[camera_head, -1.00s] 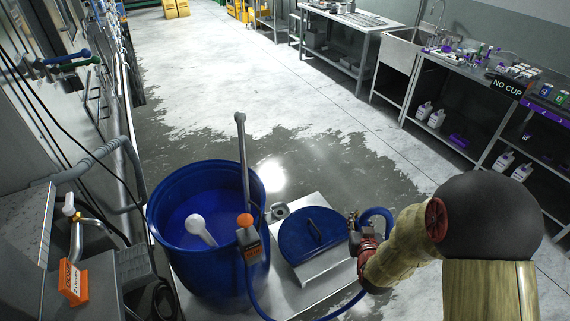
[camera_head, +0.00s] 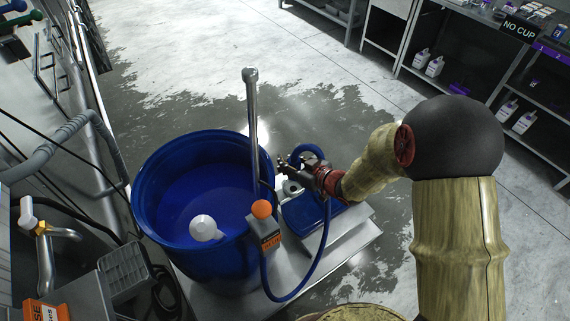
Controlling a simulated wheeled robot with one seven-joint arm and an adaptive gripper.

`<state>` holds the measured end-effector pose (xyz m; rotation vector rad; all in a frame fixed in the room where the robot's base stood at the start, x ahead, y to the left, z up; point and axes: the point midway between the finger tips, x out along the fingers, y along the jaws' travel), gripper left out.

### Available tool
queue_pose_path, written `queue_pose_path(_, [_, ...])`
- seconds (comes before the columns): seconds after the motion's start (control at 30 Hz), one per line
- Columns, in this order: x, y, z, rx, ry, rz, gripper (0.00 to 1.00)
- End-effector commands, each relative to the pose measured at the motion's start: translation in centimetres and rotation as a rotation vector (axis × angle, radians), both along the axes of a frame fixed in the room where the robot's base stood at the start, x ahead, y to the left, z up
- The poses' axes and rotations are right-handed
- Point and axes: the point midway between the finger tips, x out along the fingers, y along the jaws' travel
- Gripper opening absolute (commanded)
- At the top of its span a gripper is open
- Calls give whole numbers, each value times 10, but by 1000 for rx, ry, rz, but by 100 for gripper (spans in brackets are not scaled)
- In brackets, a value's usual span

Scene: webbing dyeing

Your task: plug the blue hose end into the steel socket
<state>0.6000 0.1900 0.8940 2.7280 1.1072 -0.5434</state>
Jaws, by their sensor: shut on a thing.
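The blue hose (camera_head: 323,240) runs from the grey box on the barrel, loops below, and rises to my gripper (camera_head: 294,165). My gripper is shut on the hose near its end, beside the barrel's right rim. The small hose end is partly hidden by the fingers and hard to make out. A grey metal ring-shaped fitting (camera_head: 291,189), which looks like the steel socket, sits on the steel platform just below my gripper. The hose end appears apart from it, but I cannot tell the gap.
A blue barrel (camera_head: 142,205) holds blue liquid and a white scoop (camera_head: 205,228). A steel post (camera_head: 252,120) and a grey box with an orange knob (camera_head: 262,210) stand at its right rim. A blue lid (camera_head: 300,217) lies on the platform. Pipes line the left.

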Motion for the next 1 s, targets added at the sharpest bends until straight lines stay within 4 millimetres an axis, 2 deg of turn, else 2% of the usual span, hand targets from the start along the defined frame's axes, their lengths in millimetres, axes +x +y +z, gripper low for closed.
queue_pose_path(0.27, [0,0,-9,1,-1,0,0])
queue_pose_path(1.0, [0,0,-56,0,0,-1,0])
